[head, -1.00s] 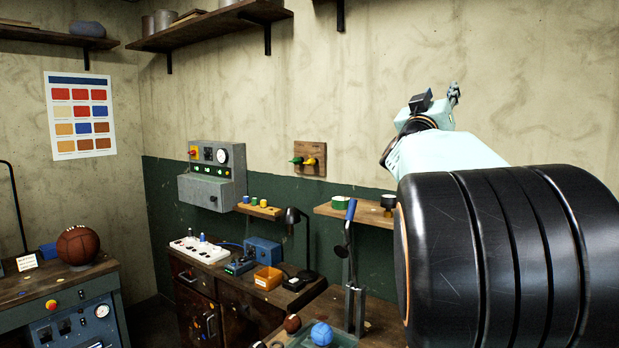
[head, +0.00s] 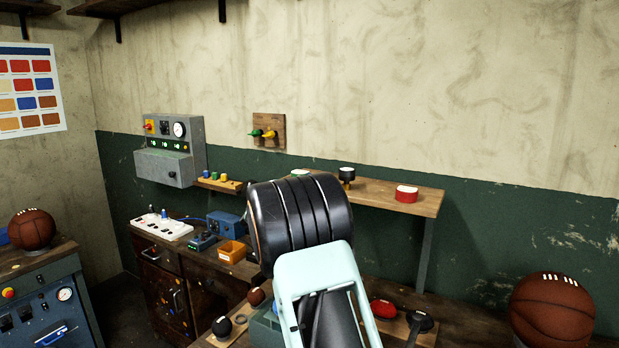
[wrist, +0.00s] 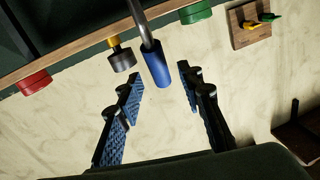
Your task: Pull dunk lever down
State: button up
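The dunk lever shows in the wrist view as a metal rod (wrist: 146,30) ending in a blue grip (wrist: 157,68). My gripper (wrist: 160,78) is open, with one blue-padded finger on each side of the blue grip. The grip's end lies between the fingertips in the picture, apart from both fingers. I cannot tell how deep it sits between them. In the head view my arm covers the lever and my gripper.
A wall shelf (head: 425,201) holds a red round item (head: 406,194), a dark one (head: 347,175) and a green one (head: 299,172). A basketball (head: 552,308) is at the lower right.

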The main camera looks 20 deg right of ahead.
jog(key=shift+p+x, duration=0.35)
jog(key=shift+x, duration=1.55)
grip_shut()
